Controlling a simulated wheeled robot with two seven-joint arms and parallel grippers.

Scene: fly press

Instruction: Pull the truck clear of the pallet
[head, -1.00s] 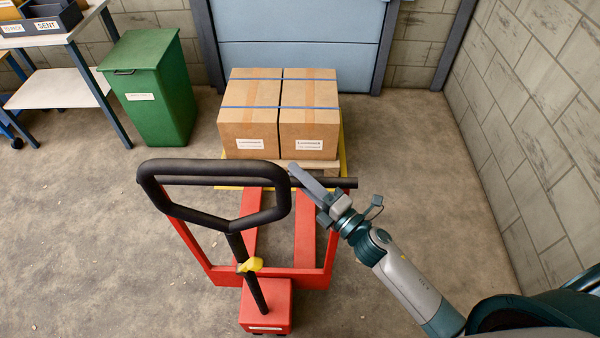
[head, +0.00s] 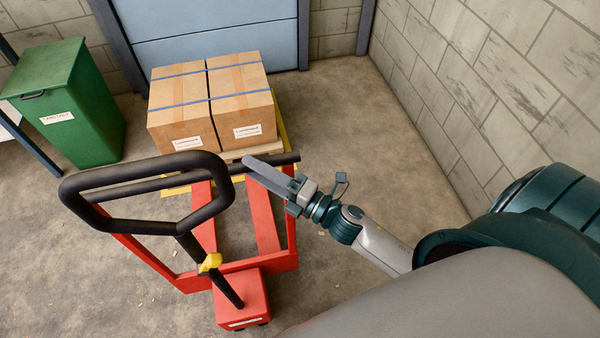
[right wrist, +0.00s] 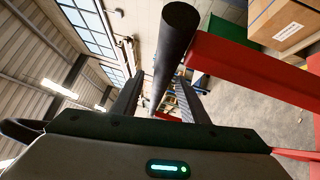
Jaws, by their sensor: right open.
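The red pallet truck (head: 242,300) stands in the lower left of the head view. It has a black loop handle (head: 75,205) and a black crossbar (head: 130,187) on a red frame. Its red forks (head: 263,215) run back toward the pallet (head: 237,154), which carries strapped cartons; the fork ends are hidden. My right gripper (head: 265,172) is open at the right part of the crossbar. In the right wrist view the black bar (right wrist: 177,45) lies in line with the gap between the fingers (right wrist: 158,98); contact cannot be told. My left gripper is not in view.
Two large cartons (head: 180,110) sit on the pallet. A green bin (head: 75,100) stands at the left. A block wall (head: 470,90) rises on the right and a blue door (head: 210,30) is behind. Bare floor (head: 370,130) lies between the cartons and the right wall.

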